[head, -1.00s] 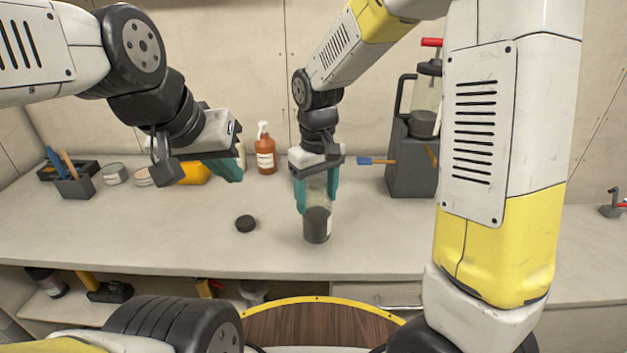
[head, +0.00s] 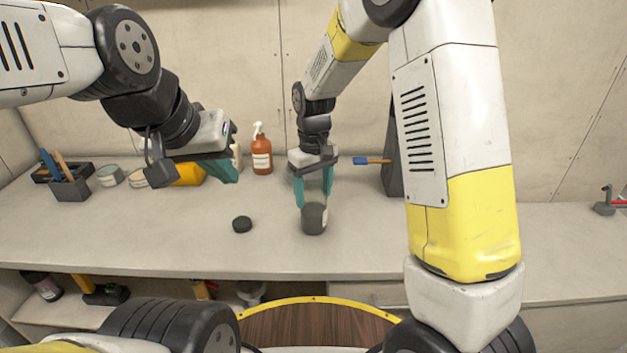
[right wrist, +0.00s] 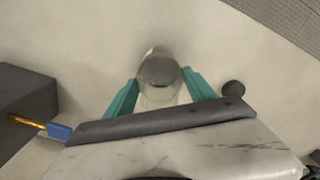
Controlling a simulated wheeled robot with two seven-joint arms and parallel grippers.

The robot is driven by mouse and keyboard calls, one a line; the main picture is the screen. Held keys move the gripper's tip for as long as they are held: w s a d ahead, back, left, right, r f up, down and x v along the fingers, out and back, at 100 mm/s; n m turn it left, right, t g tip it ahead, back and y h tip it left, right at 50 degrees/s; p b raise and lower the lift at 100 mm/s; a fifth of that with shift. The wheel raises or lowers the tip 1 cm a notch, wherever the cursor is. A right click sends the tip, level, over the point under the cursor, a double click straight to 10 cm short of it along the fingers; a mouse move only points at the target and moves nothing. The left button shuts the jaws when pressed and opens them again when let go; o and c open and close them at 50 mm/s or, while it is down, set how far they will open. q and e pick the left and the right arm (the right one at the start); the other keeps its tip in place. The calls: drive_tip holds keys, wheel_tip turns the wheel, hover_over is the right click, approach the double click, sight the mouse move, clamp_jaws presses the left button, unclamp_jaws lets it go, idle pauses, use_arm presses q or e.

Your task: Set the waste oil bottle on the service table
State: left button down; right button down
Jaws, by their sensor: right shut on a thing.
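The waste oil bottle (head: 314,217) is a clear bottle with dark contents in its lower part. It stands upright at the service table (head: 380,250); I cannot tell whether its base touches the top. My right gripper (head: 314,192) is shut on its upper part from above, with a teal finger on each side. In the right wrist view the bottle (right wrist: 160,72) sits between the two fingers. My left gripper (head: 225,170) hangs over the table at the left, its fingers seen side-on, so its opening is hidden. A black round cap (head: 242,224) lies left of the bottle.
A dark grey block (head: 392,165) with a blue-handled brush (head: 372,161) is at right. The table front is clear.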

drive_tip(key=shift+f, duration=0.1)
drive_tip(key=shift+c, duration=1.6)
unclamp_jaws()
wheel_tip(320, 180, up, 12)
drive_tip(key=shift+r, duration=0.1)
drive_tip(key=s+d+r+m+t+y, duration=0.1)
drive_tip(key=s+d+r+m+t, duration=0.2)
drive_tip(key=s+d, duration=0.4)
drive_tip(key=s+d+r+m+t+y, duration=0.1)
drive_tip(key=s+d+r+m+t, duration=0.2)
drive_tip(key=s+d, duration=0.4)
drive_tip(key=shift+s+d+r, duration=0.15)
drive_tip(key=shift+s+r, duration=0.4)
drive_tip(key=shift+s, duration=2.4)
